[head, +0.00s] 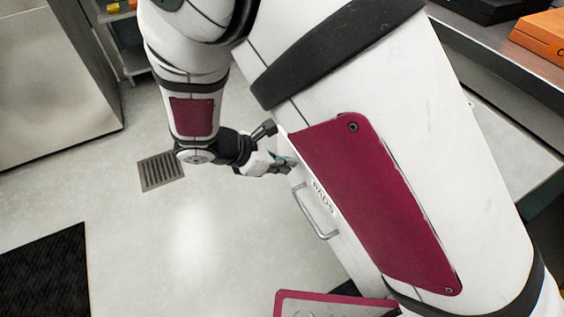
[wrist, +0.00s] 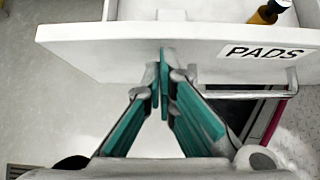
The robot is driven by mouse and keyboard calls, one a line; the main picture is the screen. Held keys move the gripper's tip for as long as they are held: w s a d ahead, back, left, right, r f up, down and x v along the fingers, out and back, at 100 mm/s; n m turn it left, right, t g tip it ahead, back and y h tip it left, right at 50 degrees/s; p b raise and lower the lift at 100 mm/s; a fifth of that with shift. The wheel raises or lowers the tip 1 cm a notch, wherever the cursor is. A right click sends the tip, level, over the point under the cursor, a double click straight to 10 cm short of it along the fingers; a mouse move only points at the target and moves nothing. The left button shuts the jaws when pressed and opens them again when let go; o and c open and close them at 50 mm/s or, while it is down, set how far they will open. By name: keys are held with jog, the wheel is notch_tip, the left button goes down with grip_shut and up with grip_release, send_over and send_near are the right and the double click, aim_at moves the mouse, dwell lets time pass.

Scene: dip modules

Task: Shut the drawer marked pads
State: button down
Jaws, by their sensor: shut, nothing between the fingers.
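The drawer marked PADS (wrist: 110,52) stands open, and part of its inside shows behind its white front in the wrist view. Its label (wrist: 265,52) is at the right of the front. In the head view the drawer front (head: 323,198) shows beside my arm, with its bar handle (head: 318,222); my arm hides the rest. My gripper (wrist: 163,80) is shut and empty, with its teal-padded fingertips at the drawer front, left of the label. I cannot tell whether they touch it. In the head view my gripper (head: 287,163) is just left of the drawer front.
An orange box (head: 540,38) lies on the counter at upper right. A floor drain (head: 161,171) and a dark mat (head: 45,272) are on the open floor at left.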

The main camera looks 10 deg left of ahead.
jog(key=shift+d, duration=0.1)
jog(key=w+d, duration=0.8)
jog(key=d, duration=0.5)
jog(key=w+d, duration=0.9)
jog(key=d, duration=0.3)
jog(key=shift+w+d, duration=0.25)
jog(key=shift+d, duration=0.1)
jog(key=shift+d+r, duration=0.1)
